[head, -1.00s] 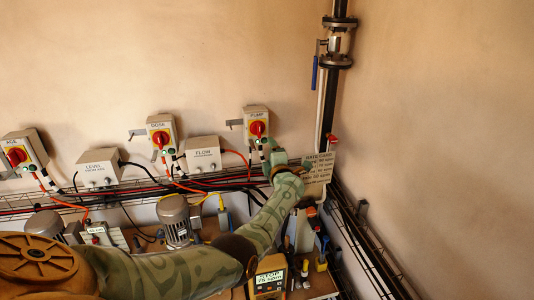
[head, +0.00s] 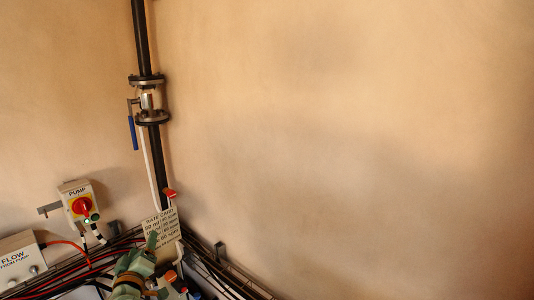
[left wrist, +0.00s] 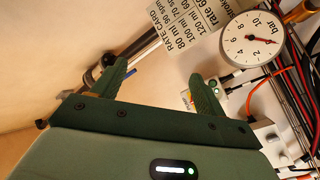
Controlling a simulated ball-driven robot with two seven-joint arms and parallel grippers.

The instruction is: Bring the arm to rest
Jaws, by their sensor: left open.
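My left gripper (head: 155,266) is green and shows at the bottom left of the head view, in front of the lower part of the rate card (head: 160,228). In the left wrist view its two dark green fingers (left wrist: 157,72) stand wide apart, with nothing between them but the wall behind. The rate card (left wrist: 180,25) also shows beyond the fingers there. Most of my left arm is below the head view's edge. My right gripper is in neither view.
A pump switch box (head: 80,203) with a red knob and a flow box (head: 20,262) are on the left wall. A dark pipe (head: 156,165) with a blue-handled valve runs down the corner. A pressure gauge (left wrist: 252,38) is near the card. The right wall is bare.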

